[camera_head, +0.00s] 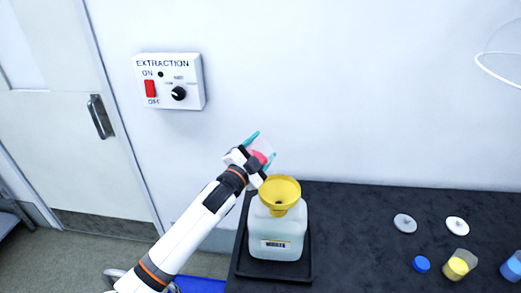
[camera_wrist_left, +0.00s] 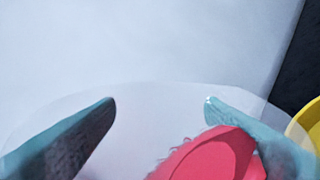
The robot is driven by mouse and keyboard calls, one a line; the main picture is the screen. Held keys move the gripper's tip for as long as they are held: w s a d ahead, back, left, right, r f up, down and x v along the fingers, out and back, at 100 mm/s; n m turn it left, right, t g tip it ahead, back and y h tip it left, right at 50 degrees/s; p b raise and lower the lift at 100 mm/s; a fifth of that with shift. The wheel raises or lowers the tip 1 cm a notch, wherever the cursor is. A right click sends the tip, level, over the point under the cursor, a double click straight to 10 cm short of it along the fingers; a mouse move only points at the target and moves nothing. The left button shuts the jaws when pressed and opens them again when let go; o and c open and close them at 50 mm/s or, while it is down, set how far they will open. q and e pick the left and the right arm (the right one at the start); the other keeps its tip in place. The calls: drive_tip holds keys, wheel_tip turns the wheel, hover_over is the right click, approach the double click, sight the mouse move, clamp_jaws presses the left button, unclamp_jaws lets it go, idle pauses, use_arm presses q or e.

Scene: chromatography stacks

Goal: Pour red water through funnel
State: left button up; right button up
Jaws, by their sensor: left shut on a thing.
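My left gripper (camera_head: 260,149) is shut on a clear container (camera_head: 266,145) with red water (camera_head: 259,157) inside. The container is held in the air above and to the left of the yellow funnel (camera_head: 280,192), and it looks tilted. In the left wrist view the teal fingers flank the container, and the red water (camera_wrist_left: 215,155) shows at the lower middle. The funnel's yellow edge (camera_wrist_left: 304,130) shows at the right. The funnel sits in the mouth of a translucent labelled jug (camera_head: 278,228). I see no stream of water. My right gripper is out of view.
The jug stands in a black tray (camera_head: 270,275) on a dark bench (camera_head: 360,230). To the right are two pale discs (camera_head: 404,223), (camera_head: 457,226), a blue cap (camera_head: 421,264), a yellow-filled beaker (camera_head: 459,265) and a blue-filled one (camera_head: 513,266). An extraction switch box (camera_head: 170,82) is on the wall.

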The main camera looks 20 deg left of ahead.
use_arm(q)
drive_tip(key=shift+r+m, duration=0.1)
drive_tip(key=shift+m, duration=0.5)
drive_tip(key=shift+d, duration=0.1)
drive_tip(key=shift+s+d+m+h, duration=0.15)
drive_tip(key=shift+m+h, duration=0.25)
drive_tip(key=shift+m, duration=0.8)
drive_tip(key=shift+d+m, duration=0.25)
drive_tip(key=shift+m, duration=0.45)
drive_tip(key=shift+d+m, duration=0.1)
drive_tip(key=shift+m, duration=0.6)
